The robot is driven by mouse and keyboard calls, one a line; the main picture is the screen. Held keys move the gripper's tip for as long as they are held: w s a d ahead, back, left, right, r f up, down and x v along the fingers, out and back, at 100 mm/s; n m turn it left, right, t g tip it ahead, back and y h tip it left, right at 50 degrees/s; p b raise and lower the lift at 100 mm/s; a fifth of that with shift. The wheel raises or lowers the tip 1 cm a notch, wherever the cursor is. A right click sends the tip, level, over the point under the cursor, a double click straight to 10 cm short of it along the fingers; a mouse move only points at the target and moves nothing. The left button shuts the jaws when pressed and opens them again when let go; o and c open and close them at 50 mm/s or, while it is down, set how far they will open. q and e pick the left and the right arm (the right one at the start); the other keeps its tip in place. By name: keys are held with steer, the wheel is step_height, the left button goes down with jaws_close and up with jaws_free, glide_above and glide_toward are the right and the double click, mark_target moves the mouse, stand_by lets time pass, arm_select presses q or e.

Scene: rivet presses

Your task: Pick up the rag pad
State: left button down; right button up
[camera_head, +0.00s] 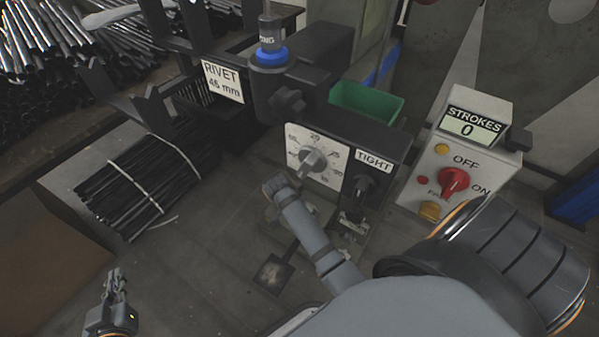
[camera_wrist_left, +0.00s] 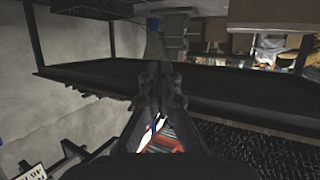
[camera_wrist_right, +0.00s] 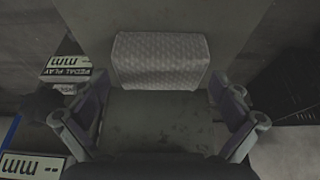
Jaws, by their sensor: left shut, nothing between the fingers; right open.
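The rag pad (camera_wrist_right: 160,60), a pale grey quilted rectangle with rounded corners, lies flat on a grey surface in the right wrist view. My right gripper (camera_wrist_right: 162,108) is open, its fingers spread wide to the left and right in the near part of that view. The pad is ahead of the space between them, and nothing is held. I cannot make out the pad in the head view. My left gripper (camera_head: 116,284) is shut and empty at the lower left of the head view. Its closed fingers also show in the left wrist view (camera_wrist_left: 157,92).
The rivet press has a dial (camera_head: 318,158) and a TIGHT knob (camera_head: 363,187). A STROKES control box (camera_head: 466,150) with a red switch stands right. A green bin (camera_head: 366,102) is behind. Bundled black rods (camera_head: 130,190) lie left. Labelled plates (camera_wrist_right: 68,75) are left of the pad.

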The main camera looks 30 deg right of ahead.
steer(key=shift+d+f+b, duration=0.15)
steer(key=shift+f+b, duration=0.3)
steer(key=shift+b, duration=0.1)
steer(key=shift+w+d+f+b, duration=0.15)
steer(key=shift+f+b, duration=0.15)
steer(key=shift+b, duration=0.15)
arm_select(q)
step_height(320, 180, up, 20)
steer(key=w+t, duration=0.1)
steer(key=t, duration=0.8)
steer(key=shift+w+r+m+t+h, duration=0.15)
steer(key=shift+m+t+h, duration=0.15)
steer(key=shift+m, duration=0.1)
steer(key=shift+a, duration=0.1)
arm_select(e)
steer(key=shift+c, duration=0.3)
steer(key=c, duration=0.7)
